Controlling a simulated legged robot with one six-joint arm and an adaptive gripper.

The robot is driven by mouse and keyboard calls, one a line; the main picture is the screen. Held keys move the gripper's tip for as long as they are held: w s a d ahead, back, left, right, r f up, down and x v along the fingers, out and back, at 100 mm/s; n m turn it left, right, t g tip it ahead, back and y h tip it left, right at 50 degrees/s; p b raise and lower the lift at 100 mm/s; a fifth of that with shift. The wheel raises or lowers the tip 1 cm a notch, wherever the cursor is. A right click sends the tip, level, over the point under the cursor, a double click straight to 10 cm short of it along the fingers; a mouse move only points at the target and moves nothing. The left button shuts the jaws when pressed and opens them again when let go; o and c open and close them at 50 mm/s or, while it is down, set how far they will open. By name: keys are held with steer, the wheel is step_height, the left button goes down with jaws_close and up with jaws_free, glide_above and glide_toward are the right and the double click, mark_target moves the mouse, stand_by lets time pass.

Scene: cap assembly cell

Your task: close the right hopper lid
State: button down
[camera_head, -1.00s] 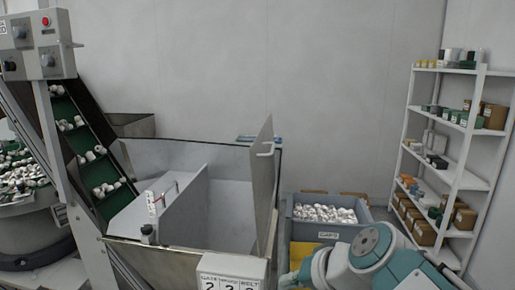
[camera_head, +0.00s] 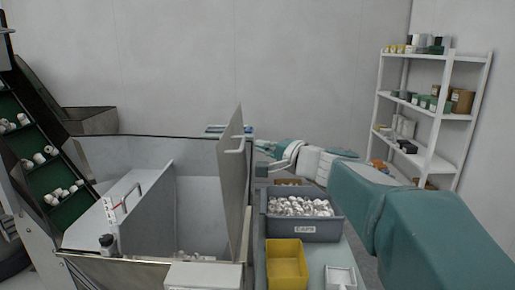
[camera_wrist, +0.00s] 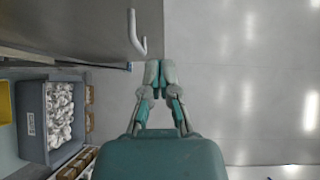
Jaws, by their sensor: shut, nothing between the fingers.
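The right hopper lid (camera_head: 230,190) stands upright, open, at the right side of the metal hopper (camera_head: 150,150). A bent rod handle (camera_head: 239,145) sticks out near its top; the handle also shows in the wrist view (camera_wrist: 133,35). My gripper (camera_head: 262,147) is just right of the lid in the head view, pointing left towards it. In the wrist view my gripper (camera_wrist: 160,68) has its fingers together and empty, with the handle just ahead and to the left, apart from them by a small gap. The lid's far face is hidden in the head view.
A grey bin of white caps (camera_head: 303,222) and a yellow bin (camera_head: 287,265) stand right of the hopper. The left lid (camera_head: 105,220) lies sloped, beside a divider panel (camera_head: 147,215). A conveyor (camera_head: 42,165) is at left, shelves (camera_head: 430,120) at right.

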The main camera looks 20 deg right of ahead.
mark_target(222, 140)
steer(key=x, duration=0.2)
steer(key=a+x, duration=0.1)
steer(key=x, duration=0.2)
steer(key=s+x, duration=0.1)
steer(key=x, duration=0.2)
steer(key=shift+w+a, duration=0.15)
steer(key=shift+a, duration=0.25)
steer(key=shift+w+a+f, duration=0.1)
steer(key=shift+w+a, duration=0.1)
steer(key=shift+a, duration=0.4)
